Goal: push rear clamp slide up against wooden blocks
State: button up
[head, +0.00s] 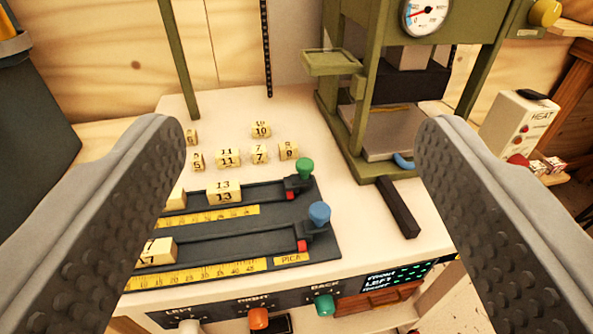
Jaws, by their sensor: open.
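The rear clamp slide (297,184) has a green knob (304,167) and a small red piece. It sits near the right end of the rear dark rail. On that rail, a wooden block (223,193) marked 13 stands to its left, with a clear gap between them. Another wooden block (177,198) is farther left, partly hidden by my left finger. My gripper (302,140) is open and empty, its fingers wide apart in the foreground on either side of the slide. Neither finger appears to touch the slide.
A front slide with a blue knob (319,214) sits on the nearer rail, with a block (157,252) at left. Loose numbered blocks (260,153) lie behind the rails. A green press (350,110) with a black bar (398,207) stands right.

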dwell(0.3)
jog(key=shift+c, duration=1.2)
jog(key=shift+w, duration=0.2)
jog(key=shift+c, duration=1)
jog(key=n+g, duration=1.1)
jog(key=g, duration=0.6)
send_over(304, 162)
notch_tip(304, 162, down, 6)
notch_tip(304, 162, down, 17)
jog(key=shift+d+r, duration=0.1)
jog(key=shift+c, duration=0.2)
grip_shut()
